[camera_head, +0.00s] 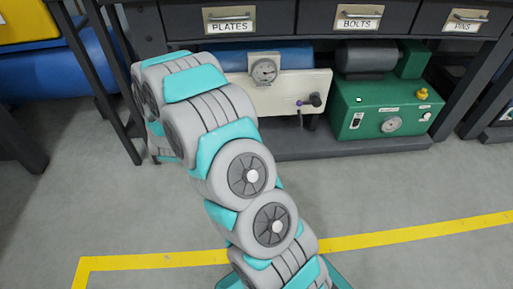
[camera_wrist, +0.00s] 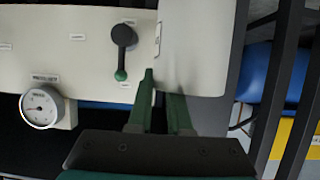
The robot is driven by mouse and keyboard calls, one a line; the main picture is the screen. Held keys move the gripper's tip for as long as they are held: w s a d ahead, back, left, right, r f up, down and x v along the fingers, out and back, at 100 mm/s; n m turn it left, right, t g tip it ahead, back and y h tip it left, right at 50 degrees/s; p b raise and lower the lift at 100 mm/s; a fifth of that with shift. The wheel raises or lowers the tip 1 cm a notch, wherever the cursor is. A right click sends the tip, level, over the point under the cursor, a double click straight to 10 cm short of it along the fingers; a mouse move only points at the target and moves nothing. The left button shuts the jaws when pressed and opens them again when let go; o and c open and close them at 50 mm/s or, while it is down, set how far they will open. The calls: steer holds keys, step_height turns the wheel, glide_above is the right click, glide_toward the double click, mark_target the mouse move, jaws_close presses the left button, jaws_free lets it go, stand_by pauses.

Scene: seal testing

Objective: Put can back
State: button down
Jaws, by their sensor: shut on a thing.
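No can is clearly recognisable in either view. In the wrist view my gripper (camera_wrist: 162,100) has dark green fingers at the edge of a plain whitish piece (camera_wrist: 205,45). The left finger shows up to its tip; the far end of the right finger is hidden at the whitish piece. The jaws are shut on this piece, and I cannot tell if it is a can or part of the bench unit. In the head view my arm covers the spot, and my gripper is hidden.
A cream panel with a gauge (camera_head: 264,71) stands on a low shelf; the wrist view shows a black lever with a green knob (camera_wrist: 123,48). A green machine (camera_head: 385,105) stands right. Drawers (camera_head: 230,19) hang above, and dark posts (camera_wrist: 272,90) stand beside. The floor (camera_head: 400,190) is clear.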

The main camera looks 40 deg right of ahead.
steer(key=s+d+f+m+g+h+b, duration=0.2)
steer(key=s+d+f+m+g+h, duration=0.5)
steer(key=s+d+f, duration=0.8)
steer(key=shift+m+g+y, duration=0.4)
steer(key=shift+m+y, duration=0.2)
steer(key=shift+m, duration=0.1)
steer(key=w+d+f, duration=0.1)
steer(key=w+d, duration=0.1)
steer(key=d, duration=0.1)
steer(key=w+d+f+b, duration=0.1)
steer(key=w+d, duration=0.2)
steer(key=d, duration=0.1)
steer(key=w+d+f, duration=0.1)
steer(key=w+d, duration=0.2)
steer(key=d, duration=0.1)
steer(key=shift+w+f+b, duration=0.1)
steer(key=shift+f+b, duration=0.2)
steer(key=shift+f, duration=0.1)
steer(key=c, duration=0.8)
jaws_free()
steer(key=shift+c, duration=0.2)
